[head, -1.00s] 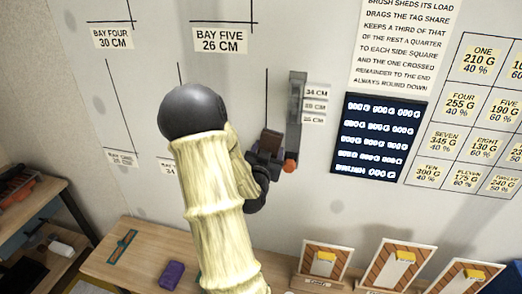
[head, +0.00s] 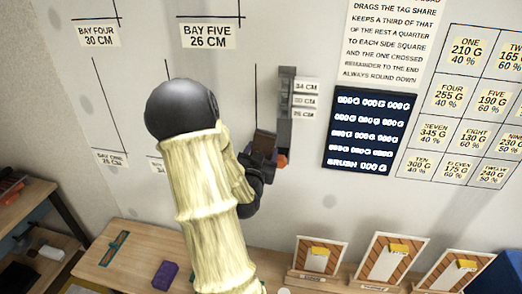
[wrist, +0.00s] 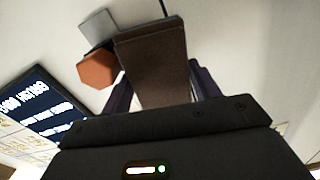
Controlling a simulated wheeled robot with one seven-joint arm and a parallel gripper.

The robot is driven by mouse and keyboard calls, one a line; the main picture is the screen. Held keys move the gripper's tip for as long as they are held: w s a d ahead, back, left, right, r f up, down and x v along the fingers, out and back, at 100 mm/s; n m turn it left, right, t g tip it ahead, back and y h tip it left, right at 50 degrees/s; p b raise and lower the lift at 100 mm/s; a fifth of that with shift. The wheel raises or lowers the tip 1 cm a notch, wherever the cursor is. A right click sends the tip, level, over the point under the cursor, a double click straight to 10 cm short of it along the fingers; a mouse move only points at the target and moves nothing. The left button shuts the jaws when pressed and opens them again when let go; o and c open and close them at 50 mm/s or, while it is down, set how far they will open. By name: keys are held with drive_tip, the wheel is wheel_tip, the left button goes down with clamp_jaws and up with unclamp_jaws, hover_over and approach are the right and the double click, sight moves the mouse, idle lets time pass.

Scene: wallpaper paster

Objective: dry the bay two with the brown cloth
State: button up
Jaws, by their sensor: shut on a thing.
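My gripper (head: 258,163) is shut on the brown cloth (head: 265,143), a dark brown block-like piece held in front of the grey wall. In the wrist view the cloth (wrist: 152,62) stands out between the two fingers (wrist: 163,92). Whether it touches the wall cannot be told. A label (head: 156,165) at the lower left of the wall, right of the bay one label (head: 109,158), is mostly hidden behind my arm; its name cannot be read. Much of the wall around it is hidden too.
A grey upright strip (head: 287,105) with an orange end (head: 282,161) is on the wall close right of the cloth. A dark board (head: 370,128) hangs farther right.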

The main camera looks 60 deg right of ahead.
drive_tip(key=shift+w+b+v, duration=0.25)
drive_tip(key=shift+b+v, duration=0.85)
drive_tip(key=shift+v, duration=0.1)
drive_tip(key=b, duration=0.4)
drive_tip(key=shift+a, duration=0.35)
drive_tip(key=b+v, duration=0.1)
drive_tip(key=b, duration=0.5)
drive_tip(key=shift+s+a+f, duration=0.15)
drive_tip(key=shift+s+a, duration=0.05)
drive_tip(key=shift+a, duration=0.05)
